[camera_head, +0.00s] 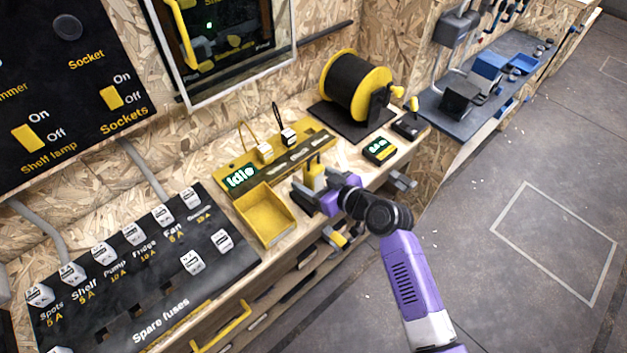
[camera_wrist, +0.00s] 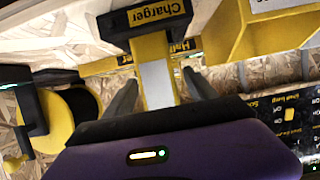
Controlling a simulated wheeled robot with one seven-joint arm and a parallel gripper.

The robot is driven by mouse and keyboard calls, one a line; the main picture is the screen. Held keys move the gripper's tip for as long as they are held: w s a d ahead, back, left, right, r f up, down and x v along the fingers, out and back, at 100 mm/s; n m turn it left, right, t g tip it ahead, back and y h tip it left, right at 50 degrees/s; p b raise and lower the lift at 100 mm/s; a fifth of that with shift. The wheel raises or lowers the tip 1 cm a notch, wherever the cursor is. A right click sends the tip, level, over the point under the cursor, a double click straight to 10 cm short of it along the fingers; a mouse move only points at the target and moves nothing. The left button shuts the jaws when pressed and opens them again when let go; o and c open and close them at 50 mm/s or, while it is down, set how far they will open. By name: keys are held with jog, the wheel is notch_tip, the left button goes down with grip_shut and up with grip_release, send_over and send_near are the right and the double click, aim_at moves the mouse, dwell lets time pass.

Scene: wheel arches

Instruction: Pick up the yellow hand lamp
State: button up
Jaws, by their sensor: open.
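The yellow hand lamp (camera_head: 314,174) stands upright at the front of the wooden bench, with its lower end at a black charger base. In the wrist view the lamp (camera_wrist: 157,85) shows a pale grey strip down its face. The black base labelled "Charger" (camera_wrist: 160,17) is beyond it. My gripper (camera_head: 316,190) is at the lamp. In the wrist view my gripper (camera_wrist: 159,78) is open, with one finger on each side of the lamp and visible gaps. Part of the lamp is hidden behind my wrist.
A yellow tray (camera_head: 264,216) stands just left of the lamp. Behind is a yellow panel with an "Idle" display (camera_head: 241,177). A small black meter (camera_head: 380,150) and a yellow cable reel (camera_head: 352,85) are to the right. The fuse board (camera_head: 140,265) is at left.

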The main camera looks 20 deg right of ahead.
jog(key=shift+x, duration=1.3)
jog(key=shift+s, duration=0.1)
grip_shut()
jog(key=shift+r, duration=0.1)
